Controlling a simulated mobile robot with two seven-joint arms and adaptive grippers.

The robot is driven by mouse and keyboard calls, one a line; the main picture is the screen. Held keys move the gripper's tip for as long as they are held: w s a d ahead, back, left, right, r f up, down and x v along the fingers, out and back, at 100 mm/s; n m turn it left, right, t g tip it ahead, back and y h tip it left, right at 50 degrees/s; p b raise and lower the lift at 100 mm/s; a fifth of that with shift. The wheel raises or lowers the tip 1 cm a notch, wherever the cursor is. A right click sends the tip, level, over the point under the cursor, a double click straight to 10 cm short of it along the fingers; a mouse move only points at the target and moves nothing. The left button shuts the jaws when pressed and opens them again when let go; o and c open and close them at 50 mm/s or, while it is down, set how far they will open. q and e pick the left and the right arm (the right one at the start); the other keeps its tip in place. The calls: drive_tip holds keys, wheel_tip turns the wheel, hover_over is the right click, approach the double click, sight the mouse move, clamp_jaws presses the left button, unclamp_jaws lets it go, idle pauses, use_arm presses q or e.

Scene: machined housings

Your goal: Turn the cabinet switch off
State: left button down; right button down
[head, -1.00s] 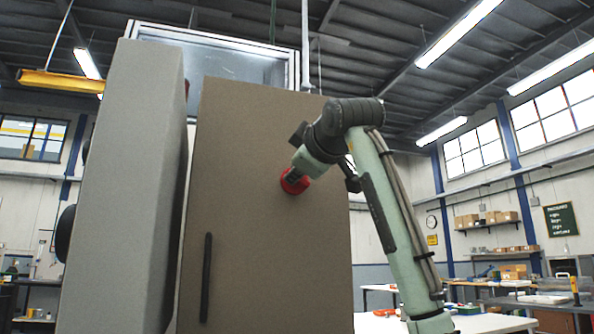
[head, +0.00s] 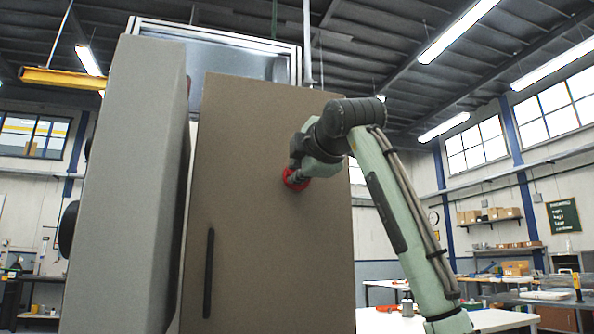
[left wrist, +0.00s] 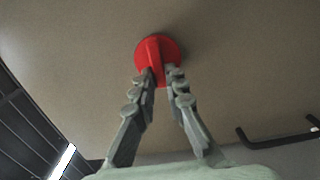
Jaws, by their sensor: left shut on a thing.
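The cabinet switch is a round red knob (head: 290,184) with a raised grip bar, high on the cabinet's brown front panel (head: 250,230). In the left wrist view the red knob (left wrist: 148,46) shows its bar pointing down the picture, between the fingers. My left gripper (left wrist: 162,74) is shut on this bar. In the head view the left gripper (head: 297,172) is at the knob and partly covers it. A position mark on the switch cannot be made out. My right gripper is not in view.
A long black handle (head: 209,273) is on the lower left of the brown panel. It also shows in the left wrist view (left wrist: 275,140). A large grey block (head: 125,190) stands left of the panel. A white table (head: 480,320) is at the lower right.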

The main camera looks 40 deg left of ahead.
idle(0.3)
use_arm(q)
drive_tip(key=c, duration=1.6)
unclamp_jaws()
drive_tip(key=shift+o, duration=0.2)
drive_tip(key=v, duration=1.2)
